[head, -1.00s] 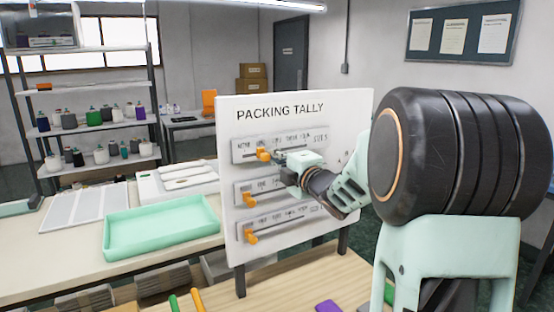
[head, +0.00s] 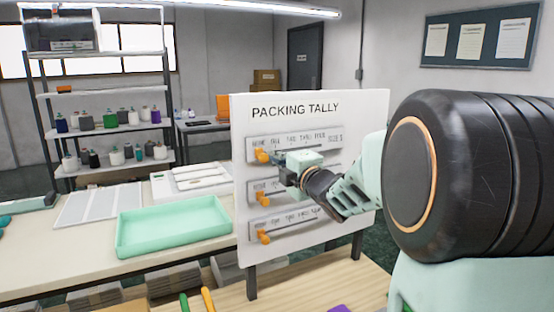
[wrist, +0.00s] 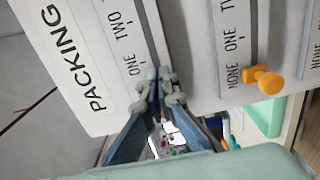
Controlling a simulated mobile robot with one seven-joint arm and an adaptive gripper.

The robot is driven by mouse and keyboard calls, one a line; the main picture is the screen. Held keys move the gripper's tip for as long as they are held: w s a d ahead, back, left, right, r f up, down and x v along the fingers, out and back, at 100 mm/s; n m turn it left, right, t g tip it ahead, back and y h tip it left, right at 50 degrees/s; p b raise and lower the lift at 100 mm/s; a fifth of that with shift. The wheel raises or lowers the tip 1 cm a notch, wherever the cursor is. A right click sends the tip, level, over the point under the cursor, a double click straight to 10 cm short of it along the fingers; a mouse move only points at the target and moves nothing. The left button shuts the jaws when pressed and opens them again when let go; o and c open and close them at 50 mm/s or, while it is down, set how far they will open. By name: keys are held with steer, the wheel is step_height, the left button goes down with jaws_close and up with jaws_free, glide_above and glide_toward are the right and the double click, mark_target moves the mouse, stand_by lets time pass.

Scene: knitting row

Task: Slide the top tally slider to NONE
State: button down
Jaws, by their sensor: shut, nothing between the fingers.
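The white PACKING TALLY board (head: 362,115) carries three slider rows. The top tally slider's orange knob (head: 262,156) is at the left end of its row, under the NONE label, roughly in line with the knobs below. My gripper (head: 279,159) is shut and empty, at the knob's right side; it looks in contact, but I cannot be sure. In the wrist view the shut fingers (wrist: 160,82) lie over the top row (wrist: 118,35), where ONE and TWO show; the top knob and NONE are hidden there.
The middle orange knob (head: 260,197) is at NONE and also shows in the wrist view (wrist: 269,81). The bottom orange knob (head: 264,237) is at its left end. A mint tray (head: 174,250) lies on the table left of the board.

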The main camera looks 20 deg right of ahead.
steer(key=s+d, duration=0.2)
steer(key=s, duration=0.5)
steer(key=shift+s+d+b, duration=0.3)
steer(key=shift+d+b, duration=0.05)
steer(key=shift+b, duration=0.1)
stand_by(0.4)
